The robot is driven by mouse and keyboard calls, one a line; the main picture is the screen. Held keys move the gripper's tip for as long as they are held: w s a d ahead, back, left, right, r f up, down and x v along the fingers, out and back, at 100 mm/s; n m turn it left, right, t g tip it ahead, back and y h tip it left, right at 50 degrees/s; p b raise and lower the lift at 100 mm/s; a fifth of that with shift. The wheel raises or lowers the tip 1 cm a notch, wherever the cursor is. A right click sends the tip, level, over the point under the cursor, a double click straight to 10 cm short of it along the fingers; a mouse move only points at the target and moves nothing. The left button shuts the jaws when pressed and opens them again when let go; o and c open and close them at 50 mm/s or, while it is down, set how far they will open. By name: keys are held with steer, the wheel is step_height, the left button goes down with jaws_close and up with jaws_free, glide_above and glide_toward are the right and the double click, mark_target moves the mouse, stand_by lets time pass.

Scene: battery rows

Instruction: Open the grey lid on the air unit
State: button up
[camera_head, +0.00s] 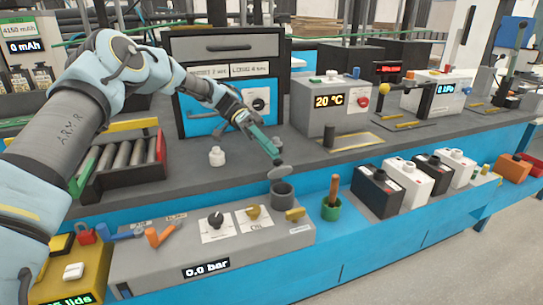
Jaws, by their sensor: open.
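The air unit (165,268) is a long grey box at the front left with a "0.0 bar" display, a black knob and a yellow knob. A dark grey round cup (283,195) stands at its back right corner. A grey disc, seemingly the lid (279,173), shows just above the cup, apart from its rim; I cannot tell how it is attached. My gripper (277,160) reaches down from the upper left, with a long teal part ending right by the disc. It is open. Whether it touches the disc is unclear.
A green cup (331,208) with a brown handle stands right of the unit, then black and white batteries (377,191). A white bottle (217,156) stands behind. A red-sided tray of cylinders (125,160) is at left. Orange and blue handles (160,236) lie on the unit.

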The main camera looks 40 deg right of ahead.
step_height(320, 180, up, 9)
steer(key=b, duration=0.1)
steer(key=shift+f, duration=0.1)
stand_by(0.3)
